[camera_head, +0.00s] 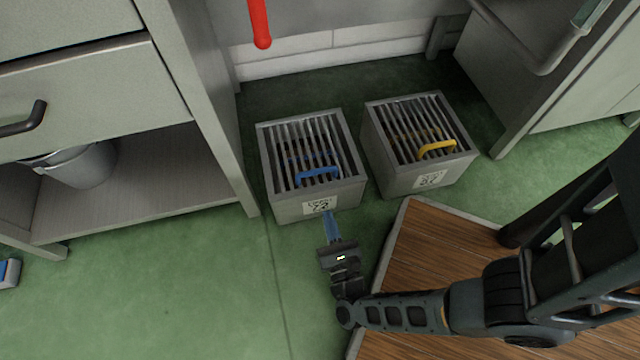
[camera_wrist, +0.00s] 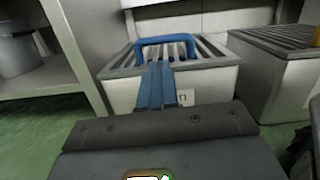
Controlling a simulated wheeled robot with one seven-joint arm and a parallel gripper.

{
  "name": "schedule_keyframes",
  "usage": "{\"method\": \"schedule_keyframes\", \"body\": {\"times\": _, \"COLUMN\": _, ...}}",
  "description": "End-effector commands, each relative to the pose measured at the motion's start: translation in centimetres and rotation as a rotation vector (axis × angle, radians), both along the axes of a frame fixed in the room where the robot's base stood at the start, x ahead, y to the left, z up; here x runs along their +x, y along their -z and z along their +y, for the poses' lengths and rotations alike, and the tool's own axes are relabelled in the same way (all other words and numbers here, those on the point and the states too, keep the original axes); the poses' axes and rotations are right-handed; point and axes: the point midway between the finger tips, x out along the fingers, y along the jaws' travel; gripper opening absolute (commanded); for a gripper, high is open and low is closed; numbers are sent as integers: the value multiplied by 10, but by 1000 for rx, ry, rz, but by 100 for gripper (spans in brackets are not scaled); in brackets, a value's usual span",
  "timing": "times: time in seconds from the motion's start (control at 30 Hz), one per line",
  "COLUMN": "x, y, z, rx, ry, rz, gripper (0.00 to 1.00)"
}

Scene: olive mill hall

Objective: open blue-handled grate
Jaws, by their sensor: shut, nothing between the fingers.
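The blue-handled grate (camera_head: 290,150) lies flat on top of a grey box on the floor, its bars covering the opening. Its blue handle (camera_head: 317,173) stands at the near edge of the bars. In the wrist view the blue handle (camera_wrist: 166,42) arches just beyond my fingers. My gripper (camera_head: 328,218) is in front of the box's labelled near face, with its blue fingers pointing toward it. In the wrist view my gripper (camera_wrist: 157,66) has its two fingers together and empty, apart from the handle as far as I can tell. The fingers partly hide the label.
A second grey box with a yellow-handled grate (camera_head: 412,128) stands just right. A cabinet (camera_head: 110,90) with a bucket (camera_head: 85,165) on its low shelf is at left. A red pipe (camera_head: 259,25) hangs behind.

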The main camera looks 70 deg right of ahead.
Motion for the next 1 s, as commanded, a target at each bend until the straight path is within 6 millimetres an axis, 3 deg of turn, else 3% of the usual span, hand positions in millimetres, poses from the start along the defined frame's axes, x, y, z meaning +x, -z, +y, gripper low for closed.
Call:
{"method": "schedule_keyframes", "body": {"times": 0.27, "x": 10, "y": 1, "z": -16, "rx": 27, "ry": 23, "rz": -50, "gripper": 0}}
{"method": "schedule_keyframes", "body": {"times": 0.7, "x": 53, "y": -7, "z": -71, "rx": 26, "ry": 19, "rz": -47, "gripper": 0}}
{"method": "schedule_keyframes", "body": {"times": 1.0, "x": 62, "y": -10, "z": -84, "rx": 27, "ry": 20, "rz": -48, "gripper": 0}}
